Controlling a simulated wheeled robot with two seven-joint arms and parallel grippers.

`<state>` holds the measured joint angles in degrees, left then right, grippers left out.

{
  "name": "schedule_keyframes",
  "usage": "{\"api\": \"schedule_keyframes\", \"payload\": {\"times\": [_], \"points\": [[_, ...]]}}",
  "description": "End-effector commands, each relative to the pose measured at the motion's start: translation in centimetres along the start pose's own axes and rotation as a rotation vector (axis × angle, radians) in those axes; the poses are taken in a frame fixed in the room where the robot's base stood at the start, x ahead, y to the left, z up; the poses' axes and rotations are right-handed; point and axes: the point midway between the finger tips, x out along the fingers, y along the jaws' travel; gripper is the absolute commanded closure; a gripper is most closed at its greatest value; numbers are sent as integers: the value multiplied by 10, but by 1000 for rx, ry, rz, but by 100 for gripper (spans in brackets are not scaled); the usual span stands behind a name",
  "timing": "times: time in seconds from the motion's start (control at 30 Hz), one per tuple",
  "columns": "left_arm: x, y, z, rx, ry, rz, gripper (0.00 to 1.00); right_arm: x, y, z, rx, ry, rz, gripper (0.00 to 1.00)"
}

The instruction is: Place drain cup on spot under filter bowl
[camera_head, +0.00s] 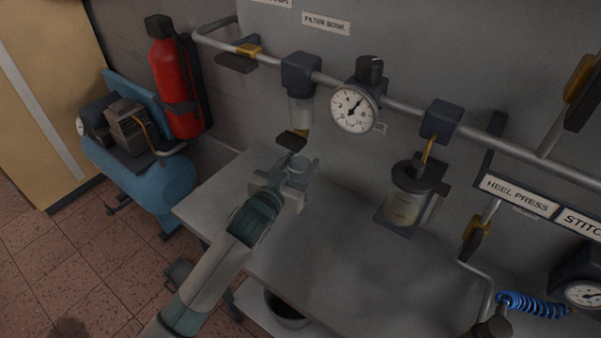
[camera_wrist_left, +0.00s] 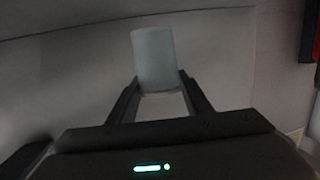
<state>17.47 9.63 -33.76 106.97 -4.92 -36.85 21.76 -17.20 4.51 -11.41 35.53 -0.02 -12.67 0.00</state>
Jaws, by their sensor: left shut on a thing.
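My left gripper (camera_head: 292,172) is over the grey bench top, a little below and in front of the filter bowl. It is shut on the drain cup (camera_head: 304,165), a small pale grey cup. In the left wrist view the cup (camera_wrist_left: 154,58) stands nearly upright between the two dark fingers of the gripper (camera_wrist_left: 160,88). The filter bowl (camera_head: 300,112) is a clear bowl with a yellowish lower end, hanging under a dark block on the pipe. The spot under the bowl is hidden by the gripper and the cup. My right gripper is not in view.
A dark handle or valve part (camera_head: 292,140) hangs just above the gripper. A pressure gauge (camera_head: 353,110) and a lubricator jar (camera_head: 405,205) stand to the right. The bench top (camera_head: 330,250) in front is clear. A red extinguisher (camera_head: 174,85) and blue compressor tank (camera_head: 145,180) are left.

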Motion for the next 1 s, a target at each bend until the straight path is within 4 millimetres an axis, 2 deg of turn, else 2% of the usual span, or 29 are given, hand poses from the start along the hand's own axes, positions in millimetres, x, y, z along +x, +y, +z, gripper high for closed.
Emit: {"api": "schedule_keyframes", "payload": {"times": [0.17,0.37,0.5,0.93,0.97,1.0], "points": [[1,0,7,0,-3,-1,80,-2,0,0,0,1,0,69],[4,0,32,0,-4,0,80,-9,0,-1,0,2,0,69],[9,1,36,1,-1,0,80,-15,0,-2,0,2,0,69],[10,1,42,0,0,1,80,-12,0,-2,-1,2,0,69],[10,1,41,0,0,1,48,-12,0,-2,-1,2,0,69],[10,1,40,0,0,1,38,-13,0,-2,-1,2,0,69]]}}
